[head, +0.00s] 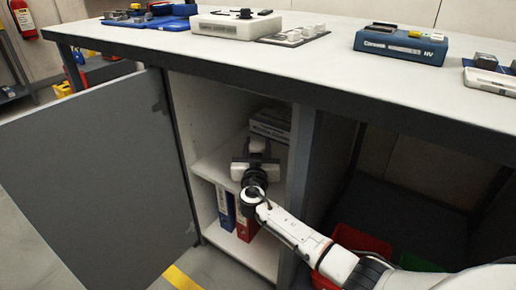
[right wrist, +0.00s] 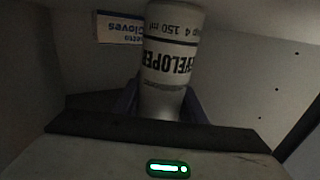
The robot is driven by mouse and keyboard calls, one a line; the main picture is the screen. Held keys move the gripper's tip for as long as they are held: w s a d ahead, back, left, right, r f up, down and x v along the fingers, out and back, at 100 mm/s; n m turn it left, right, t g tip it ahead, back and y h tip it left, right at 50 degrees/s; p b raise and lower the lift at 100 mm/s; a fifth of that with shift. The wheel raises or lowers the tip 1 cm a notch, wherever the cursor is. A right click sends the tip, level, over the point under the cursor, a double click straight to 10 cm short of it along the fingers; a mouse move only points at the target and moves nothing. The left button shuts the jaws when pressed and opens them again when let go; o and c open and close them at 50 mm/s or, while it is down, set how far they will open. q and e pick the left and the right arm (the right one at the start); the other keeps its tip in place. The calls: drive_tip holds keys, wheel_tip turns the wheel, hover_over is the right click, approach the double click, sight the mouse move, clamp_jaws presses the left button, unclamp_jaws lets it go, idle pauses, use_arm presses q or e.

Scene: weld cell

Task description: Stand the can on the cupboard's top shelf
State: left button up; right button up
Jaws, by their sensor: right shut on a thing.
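The can (right wrist: 172,50), pale with dark "DEVELOPER" lettering, is between the fingers of my right gripper (right wrist: 160,102) in the right wrist view. The gripper is shut on it. In the head view my right gripper (head: 256,162) reaches into the open cupboard (head: 181,120), at the level of the top shelf (head: 208,166). The gripper and wrist hide most or all of the can there. I cannot tell whether the can's base touches the shelf. My left gripper is not in view.
A gloves box (head: 270,124) lies at the back of the top shelf; it also shows in the right wrist view (right wrist: 119,28). Blue (head: 226,208) and red (head: 246,224) binders stand below. The grey door (head: 90,185) is open at left. The worktop (head: 300,57) overhangs the cupboard.

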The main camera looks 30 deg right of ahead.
drive_tip(key=o, duration=1.3)
drive_tip(key=shift+s+a, duration=0.1)
drive_tip(key=p+v, duration=0.2)
drive_tip(key=v, duration=0.8)
drive_tip(key=shift+s+a, duration=0.1)
drive_tip(key=shift+s, duration=0.1)
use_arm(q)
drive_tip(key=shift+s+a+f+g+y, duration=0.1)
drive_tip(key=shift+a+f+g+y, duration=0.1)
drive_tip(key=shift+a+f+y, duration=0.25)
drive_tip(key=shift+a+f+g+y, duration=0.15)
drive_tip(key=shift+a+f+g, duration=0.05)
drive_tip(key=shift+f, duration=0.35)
use_arm(e)
drive_tip(key=shift+s+a, duration=0.4)
drive_tip(key=shift+s, duration=0.1)
